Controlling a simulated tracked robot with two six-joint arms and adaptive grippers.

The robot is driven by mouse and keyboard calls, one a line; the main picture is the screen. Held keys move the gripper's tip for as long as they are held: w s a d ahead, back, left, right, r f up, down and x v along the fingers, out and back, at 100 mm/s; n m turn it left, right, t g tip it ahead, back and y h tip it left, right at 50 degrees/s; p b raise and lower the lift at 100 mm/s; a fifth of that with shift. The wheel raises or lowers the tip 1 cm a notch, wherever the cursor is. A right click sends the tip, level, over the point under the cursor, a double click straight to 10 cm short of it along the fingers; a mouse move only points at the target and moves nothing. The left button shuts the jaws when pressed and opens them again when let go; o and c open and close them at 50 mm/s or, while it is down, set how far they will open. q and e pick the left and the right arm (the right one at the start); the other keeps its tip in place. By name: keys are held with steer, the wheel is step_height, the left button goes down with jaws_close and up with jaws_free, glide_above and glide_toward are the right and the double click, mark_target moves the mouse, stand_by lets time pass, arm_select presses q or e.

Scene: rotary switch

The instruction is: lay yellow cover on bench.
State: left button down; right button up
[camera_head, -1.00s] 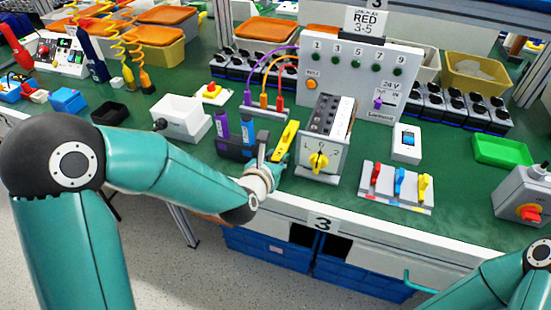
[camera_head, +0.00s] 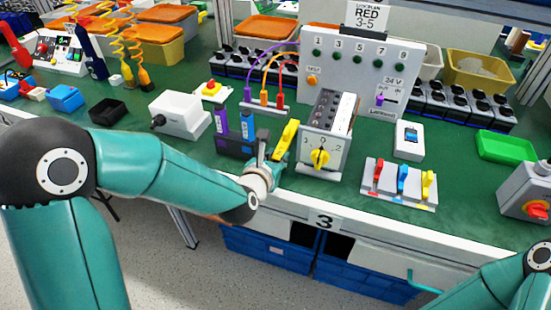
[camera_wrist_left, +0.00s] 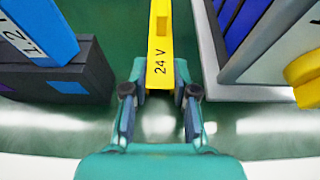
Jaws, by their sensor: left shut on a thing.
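The yellow cover (camera_head: 286,139) is a narrow bar, marked "24 V" in the left wrist view (camera_wrist_left: 160,45). My left gripper (camera_head: 269,163) is shut on its near end, between the dark tool holder and the rotary switch box (camera_head: 322,140). In the left wrist view the fingers (camera_wrist_left: 160,98) close around that end, and the bar points away from me over the green bench top (camera_head: 460,185). I cannot tell whether its underside touches the bench. The switch box has a yellow knob (camera_head: 320,158) on its front. My right gripper is out of view.
The dark holder (camera_head: 233,143) with blue and purple tools stands close on the left of the cover. A grey test panel (camera_head: 358,75) stands behind the switch. A plate with red, blue and yellow levers (camera_head: 400,185) lies to the right. The bench's front edge is close.

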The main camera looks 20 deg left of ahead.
arm_select(q)
steer(key=c, duration=0.9)
jaws_free()
steer(key=shift+f, duration=0.2)
steer(key=shift+r, duration=0.1)
steer(key=shift+r+p, duration=0.15)
steer(key=shift+p, duration=0.2)
steer(key=shift+r+p, duration=0.65)
steer(key=shift+p, duration=0.4)
steer(key=b+v, duration=0.1)
steer(key=v, duration=0.4)
steer(key=shift+s, duration=0.45)
steer(key=shift+b+v, duration=2.5)
steer(key=shift+v, duration=0.5)
